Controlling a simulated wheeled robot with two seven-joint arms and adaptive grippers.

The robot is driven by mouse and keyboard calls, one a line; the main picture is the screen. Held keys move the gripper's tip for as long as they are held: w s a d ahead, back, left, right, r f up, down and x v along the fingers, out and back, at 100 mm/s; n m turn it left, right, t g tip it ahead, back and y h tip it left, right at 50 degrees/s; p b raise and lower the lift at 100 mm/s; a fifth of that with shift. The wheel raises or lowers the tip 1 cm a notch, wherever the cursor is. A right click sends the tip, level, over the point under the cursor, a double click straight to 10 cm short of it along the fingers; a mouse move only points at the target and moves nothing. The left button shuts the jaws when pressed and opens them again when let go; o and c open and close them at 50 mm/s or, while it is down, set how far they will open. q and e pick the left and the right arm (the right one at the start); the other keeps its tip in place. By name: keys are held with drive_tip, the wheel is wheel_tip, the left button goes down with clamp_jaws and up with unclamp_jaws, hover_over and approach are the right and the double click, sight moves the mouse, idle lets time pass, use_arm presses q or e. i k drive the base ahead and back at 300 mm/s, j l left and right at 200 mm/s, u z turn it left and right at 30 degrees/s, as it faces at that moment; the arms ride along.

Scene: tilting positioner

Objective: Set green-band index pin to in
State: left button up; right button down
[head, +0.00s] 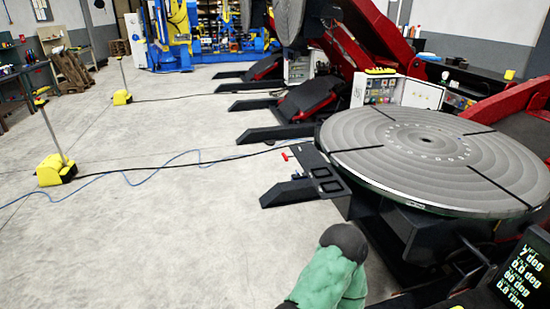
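I cannot make out a green band on any pin in the head view. A small red handle (289,154) sticks out at the left end of a dark slotted bracket (320,172), beside the round table's left edge. Whether this is an index pin, and whether it is in or out, is too small to tell. The large grey round turntable (370,150) of the positioner lies nearly flat at the right.
A readout (523,275) stands at the lower right. Yellow-based posts (56,170) and loose cables stand and lie on the left floor. The floor left of the turntable is mostly clear.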

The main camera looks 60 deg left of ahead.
sight(285, 157)
drive_tip(key=u, duration=1.85)
drive_tip(key=i+j+z, duration=0.15)
drive_tip(key=i+j, duration=0.3)
drive_tip(key=i, duration=0.15)
